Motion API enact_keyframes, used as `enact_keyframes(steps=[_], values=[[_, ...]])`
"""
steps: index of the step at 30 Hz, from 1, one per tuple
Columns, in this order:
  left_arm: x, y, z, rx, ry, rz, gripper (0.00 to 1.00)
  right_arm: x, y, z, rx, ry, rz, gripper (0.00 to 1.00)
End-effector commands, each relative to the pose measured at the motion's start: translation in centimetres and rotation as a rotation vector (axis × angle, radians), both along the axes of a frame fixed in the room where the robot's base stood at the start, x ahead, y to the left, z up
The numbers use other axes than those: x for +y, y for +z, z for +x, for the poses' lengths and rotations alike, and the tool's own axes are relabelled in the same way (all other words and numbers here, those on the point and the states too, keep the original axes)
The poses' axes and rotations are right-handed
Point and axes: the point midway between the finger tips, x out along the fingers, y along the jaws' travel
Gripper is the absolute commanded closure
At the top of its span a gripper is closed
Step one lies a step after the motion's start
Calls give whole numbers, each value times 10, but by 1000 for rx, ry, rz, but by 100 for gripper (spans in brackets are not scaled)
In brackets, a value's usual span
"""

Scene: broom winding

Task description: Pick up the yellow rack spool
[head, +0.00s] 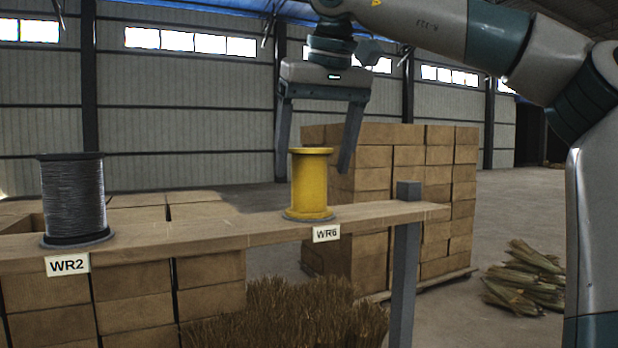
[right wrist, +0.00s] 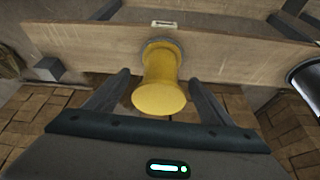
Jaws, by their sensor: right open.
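The yellow spool (head: 311,184) stands upright on the wooden shelf board (head: 190,233), above the label WR6 (head: 326,233). My right gripper (head: 312,172) is open above the spool, pointing down, with its fingers spread to either side of the spool's top. In the right wrist view the yellow spool (right wrist: 161,85) shows between the two open fingers (right wrist: 160,82), with a gap on each side. Nothing is held. My left gripper is not in view.
A grey post (head: 405,265) supports the board's right end. Stacked boxes (head: 450,190) stand behind. Brown bristles (head: 290,315) lie below the board, and bundles (head: 527,278) lie on the floor.

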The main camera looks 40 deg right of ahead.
Motion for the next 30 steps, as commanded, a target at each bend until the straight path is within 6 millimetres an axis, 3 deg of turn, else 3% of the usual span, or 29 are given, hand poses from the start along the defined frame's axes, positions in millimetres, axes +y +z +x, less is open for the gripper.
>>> enact_keyframes(steps=[14,22,30], values=[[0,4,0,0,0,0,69,-1,-5,2,2,1,0,24],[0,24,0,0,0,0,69,-4,-27,12,4,2,1,24],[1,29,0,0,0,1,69,-7,-49,20,0,1,0,24]])
